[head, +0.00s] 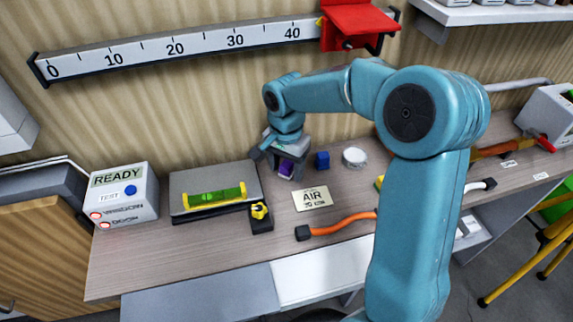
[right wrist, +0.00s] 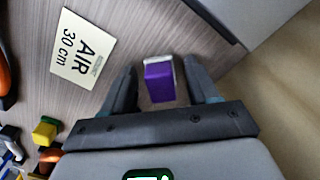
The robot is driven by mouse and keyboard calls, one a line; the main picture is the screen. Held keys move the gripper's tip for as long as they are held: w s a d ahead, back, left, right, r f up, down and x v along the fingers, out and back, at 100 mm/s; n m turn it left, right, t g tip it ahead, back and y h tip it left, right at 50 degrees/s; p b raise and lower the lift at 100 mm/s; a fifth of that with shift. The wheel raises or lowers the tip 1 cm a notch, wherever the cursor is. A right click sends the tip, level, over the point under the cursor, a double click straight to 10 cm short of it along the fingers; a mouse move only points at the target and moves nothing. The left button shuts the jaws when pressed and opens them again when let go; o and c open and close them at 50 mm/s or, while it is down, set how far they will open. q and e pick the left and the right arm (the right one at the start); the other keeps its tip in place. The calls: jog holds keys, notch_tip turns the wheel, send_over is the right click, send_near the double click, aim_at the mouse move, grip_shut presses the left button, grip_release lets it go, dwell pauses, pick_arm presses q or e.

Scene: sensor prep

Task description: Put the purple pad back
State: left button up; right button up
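The purple pad (head: 286,167) is at the back of the bench, partly hidden by my right gripper in the head view. In the right wrist view the purple pad (right wrist: 160,82) is a small purple block with a pale grey edge along its far and right sides. My right gripper (head: 284,172) points down over it. In the right wrist view my right gripper (right wrist: 161,88) has one finger on each side of the pad, with a narrow gap at both sides. I cannot tell what the pad rests on. My left gripper is not in view.
A blue cube (head: 322,160) and a white round disc (head: 354,157) stand just right of the gripper. An AIR card (head: 312,198) lies in front. A spirit level (head: 214,196) on a grey case and a READY box (head: 124,194) are left. An orange-handled tool (head: 340,225) lies near the front.

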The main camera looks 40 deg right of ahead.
aim_at(287, 165)
jog(key=shift+r, duration=0.25)
notch_tip(287, 165, up, 12)
jog(key=p, duration=0.1)
jog(key=shift+p, duration=0.3)
jog(key=shift+f, duration=0.1)
